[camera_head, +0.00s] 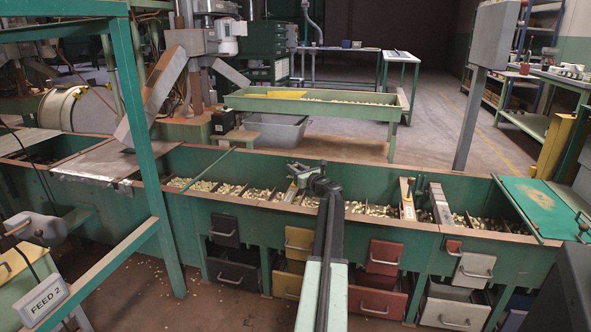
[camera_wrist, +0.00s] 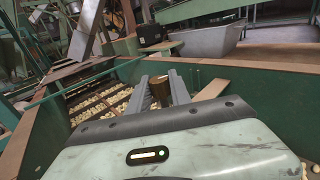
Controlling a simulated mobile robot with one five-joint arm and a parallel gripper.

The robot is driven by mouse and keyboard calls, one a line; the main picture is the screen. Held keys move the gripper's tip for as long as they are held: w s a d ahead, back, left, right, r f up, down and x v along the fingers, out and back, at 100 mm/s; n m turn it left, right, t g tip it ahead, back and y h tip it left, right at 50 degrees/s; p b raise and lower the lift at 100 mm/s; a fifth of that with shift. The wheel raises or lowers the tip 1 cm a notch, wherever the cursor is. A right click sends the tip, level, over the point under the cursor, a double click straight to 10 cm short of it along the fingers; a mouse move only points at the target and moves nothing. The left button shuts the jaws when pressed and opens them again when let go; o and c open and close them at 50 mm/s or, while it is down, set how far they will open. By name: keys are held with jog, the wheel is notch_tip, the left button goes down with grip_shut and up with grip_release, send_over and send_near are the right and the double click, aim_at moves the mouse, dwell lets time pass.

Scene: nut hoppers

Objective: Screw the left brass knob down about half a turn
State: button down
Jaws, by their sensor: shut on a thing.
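A brown, brass-coloured knob (camera_wrist: 159,90) stands between the two grey fingers of my gripper (camera_wrist: 169,92) in the wrist view. The fingers are shut on it, one on each side. Its lower part is hidden by the gripper body. In the head view my gripper (camera_head: 310,179) is over the middle of the long green hopper (camera_head: 250,215), at its inner edge. The knob cannot be made out there, as my arm and gripper cover that spot. I cannot tell from these views how far down the knob is screwed.
Compartments of pale nuts (camera_wrist: 90,108) lie left of the gripper in the wrist view. A pale divider with fittings (camera_head: 407,200) stands to the right in the hopper. Coloured drawers (camera_head: 385,257) sit below. A green table (camera_head: 330,105) stands behind. A green post (camera_head: 140,130) is at left.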

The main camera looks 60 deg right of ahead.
jog(key=shift+s+h, duration=0.1)
jog(key=shift+h, duration=0.2)
jog(key=shift+a+m+g+h, duration=0.15)
jog(key=shift+m+g+h, duration=0.65)
jog(key=shift+m+h, duration=0.25)
jog(key=m+g+h, duration=0.4)
jog(key=g, duration=0.1)
jog(key=shift+w+h, duration=0.2)
jog(key=shift+h, duration=0.15)
jog(key=m+g+h, duration=0.2)
jog(key=m+g, duration=0.1)
jog(key=g, duration=0.1)
jog(key=shift+m+g, duration=0.35)
jog(key=shift+g, duration=0.05)
jog(key=shift+m+g+h, duration=0.5)
jog(key=shift+m+g, duration=0.7)
jog(key=shift+g, duration=0.7)
jog(key=shift+s, duration=0.1)
jog(key=c, duration=1.2)
grip_release()
